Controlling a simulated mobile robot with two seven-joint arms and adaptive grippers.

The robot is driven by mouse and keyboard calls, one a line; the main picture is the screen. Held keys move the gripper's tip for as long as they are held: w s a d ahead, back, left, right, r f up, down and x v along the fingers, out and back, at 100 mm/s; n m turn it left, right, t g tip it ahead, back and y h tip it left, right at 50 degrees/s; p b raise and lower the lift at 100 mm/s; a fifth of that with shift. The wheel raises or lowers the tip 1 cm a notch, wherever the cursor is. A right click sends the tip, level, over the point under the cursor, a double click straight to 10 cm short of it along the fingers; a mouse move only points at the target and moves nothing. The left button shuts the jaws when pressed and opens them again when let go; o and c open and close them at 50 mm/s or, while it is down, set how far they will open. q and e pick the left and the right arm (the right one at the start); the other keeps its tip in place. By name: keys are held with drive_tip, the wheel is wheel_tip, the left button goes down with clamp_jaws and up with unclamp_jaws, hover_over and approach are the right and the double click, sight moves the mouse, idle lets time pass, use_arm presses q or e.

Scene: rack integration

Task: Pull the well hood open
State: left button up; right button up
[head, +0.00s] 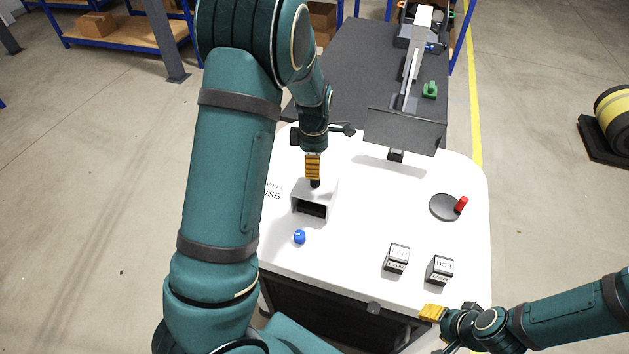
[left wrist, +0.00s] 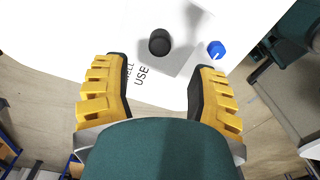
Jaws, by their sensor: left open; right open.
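The well hood (head: 303,198) is a small white box on the white table, with a dark opening in its front. A black round knob (head: 315,184) stands on its top, and the knob also shows in the left wrist view (left wrist: 160,42). My left gripper (head: 313,177) is above the hood, pointing down. In the left wrist view its yellow, black-padded fingers (left wrist: 160,63) are spread wide, with the knob ahead between them. Nothing is held. My right gripper (head: 432,313) is at the front edge of the table, away from the hood, and is empty.
A blue knob (head: 299,237) is in front of the hood. Two labelled blocks, LAN (head: 396,259) and USB (head: 440,270), stand at the front right. A grey disc with a red handle (head: 446,207) is at the right. A dark panel (head: 405,130) overhangs the back.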

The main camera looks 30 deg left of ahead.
sight(314, 181)
use_arm(q)
wheel_tip(314, 181, down, 8)
drive_tip(key=shift+r+b, duration=0.25)
drive_tip(key=shift+b, duration=0.1)
drive_tip(key=shift+w, duration=0.1)
clamp_jaws()
